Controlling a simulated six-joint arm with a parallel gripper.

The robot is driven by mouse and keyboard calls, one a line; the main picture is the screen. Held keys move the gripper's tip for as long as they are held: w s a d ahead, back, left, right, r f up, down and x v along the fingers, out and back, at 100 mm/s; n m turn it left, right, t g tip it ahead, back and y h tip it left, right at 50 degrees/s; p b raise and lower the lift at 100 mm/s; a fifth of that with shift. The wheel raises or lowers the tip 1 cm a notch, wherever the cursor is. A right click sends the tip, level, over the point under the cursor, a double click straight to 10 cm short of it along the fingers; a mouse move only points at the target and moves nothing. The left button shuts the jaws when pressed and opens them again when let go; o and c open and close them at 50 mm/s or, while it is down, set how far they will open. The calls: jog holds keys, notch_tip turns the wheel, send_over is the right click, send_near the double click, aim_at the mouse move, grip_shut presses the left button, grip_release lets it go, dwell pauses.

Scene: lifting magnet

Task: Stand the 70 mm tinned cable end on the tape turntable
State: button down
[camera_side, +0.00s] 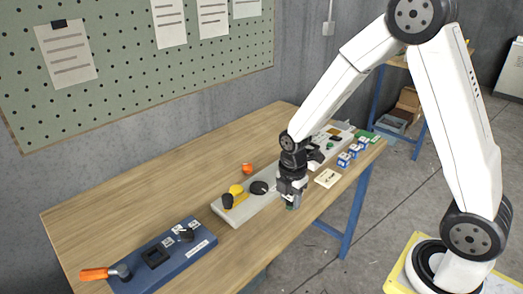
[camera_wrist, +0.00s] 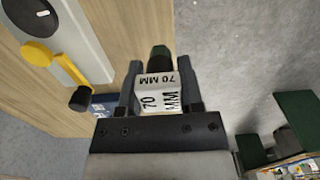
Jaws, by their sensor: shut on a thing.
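My gripper (camera_side: 291,197) is low over the front edge of the wooden bench in the side view. In the wrist view my gripper (camera_wrist: 160,80) is shut on the 70 mm cable end (camera_wrist: 158,94), which has a white face marked "70 MM" and a dark green and black end between the fingers. In the side view only a small greenish part of the cable end (camera_side: 290,206) shows below the fingers. I cannot tell whether it touches the bench. I cannot make out which thing is the tape turntable.
A pale panel (camera_side: 240,211) with a yellow lever (camera_side: 237,190) and a black disc (camera_side: 259,187) lies left of my gripper. A blue panel (camera_side: 190,252) with an orange handle (camera_side: 95,273) is further left. A white card (camera_side: 327,178) and small blue boxes (camera_side: 348,157) lie to the right.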

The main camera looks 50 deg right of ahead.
jog(key=s+r, duration=0.4)
jog(key=s, duration=0.5)
jog(key=shift+s+a+r, duration=0.15)
jog(key=shift+s+r, duration=0.15)
jog(key=shift+r, duration=0.05)
dwell(0.4)
jog(key=w+d+r, duration=0.3)
jog(key=w+r, duration=0.1)
jog(key=w, duration=0.7)
jog(key=shift+d+r, duration=0.2)
jog(key=shift+r, duration=0.05)
send_over(260, 188)
jog(key=f, duration=0.8)
jog(key=shift+s+f, duration=0.3)
jog(key=shift+w+f, duration=0.35)
jog(key=shift+f, duration=0.05)
